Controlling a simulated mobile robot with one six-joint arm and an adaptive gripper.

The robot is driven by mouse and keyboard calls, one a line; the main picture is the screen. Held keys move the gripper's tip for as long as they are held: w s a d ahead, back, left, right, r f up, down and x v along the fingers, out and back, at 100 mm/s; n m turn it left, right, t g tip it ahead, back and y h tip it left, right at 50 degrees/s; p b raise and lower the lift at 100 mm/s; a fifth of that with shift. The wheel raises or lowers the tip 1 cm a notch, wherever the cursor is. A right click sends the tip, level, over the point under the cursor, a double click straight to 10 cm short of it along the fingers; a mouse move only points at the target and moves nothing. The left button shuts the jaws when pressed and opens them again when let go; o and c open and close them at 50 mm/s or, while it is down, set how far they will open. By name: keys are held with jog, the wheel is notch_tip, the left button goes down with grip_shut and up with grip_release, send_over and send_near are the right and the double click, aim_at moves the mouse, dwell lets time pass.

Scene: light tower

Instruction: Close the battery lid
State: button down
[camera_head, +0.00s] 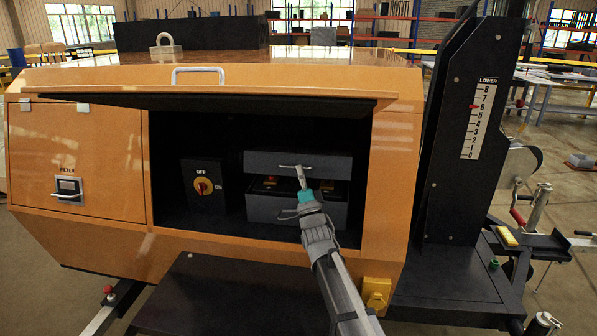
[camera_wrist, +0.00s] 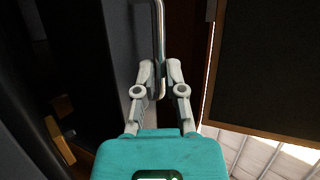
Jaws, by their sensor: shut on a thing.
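The battery box (camera_head: 275,208) is a dark grey case inside the open orange cabinet. Its grey lid (camera_head: 262,160) is raised, with a gap below it where red and orange parts of the battery show. A thin metal handle (camera_head: 284,166) is on the lid's front; it also shows in the wrist view (camera_wrist: 160,30) as a shiny bar. My gripper (camera_head: 301,180) is at the handle's right part, in front of the lid. In the wrist view my gripper (camera_wrist: 161,75) has its fingers on both sides of the bar, shut on it.
A raised orange cabinet door (camera_head: 240,97) overhangs the opening. A black switch box (camera_head: 203,186) with a red and yellow knob stands left of the battery box. The cabinet's right wall (camera_head: 390,165) is close to my arm.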

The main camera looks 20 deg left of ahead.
jog(key=shift+h, duration=0.3)
jog(key=shift+s+d+f+b, duration=0.1)
jog(key=shift+s+f+b, duration=0.15)
jog(key=shift+f+b, duration=0.8)
jog(key=shift+s+d+f+b, duration=0.1)
jog(key=shift+s+f+b, duration=0.15)
jog(key=shift+f+b, duration=0.8)
jog(key=shift+f, duration=0.2)
jog(key=c, duration=1)
grip_release()
jog(key=shift+w+a+f, duration=0.1)
jog(key=shift+f, duration=0.1)
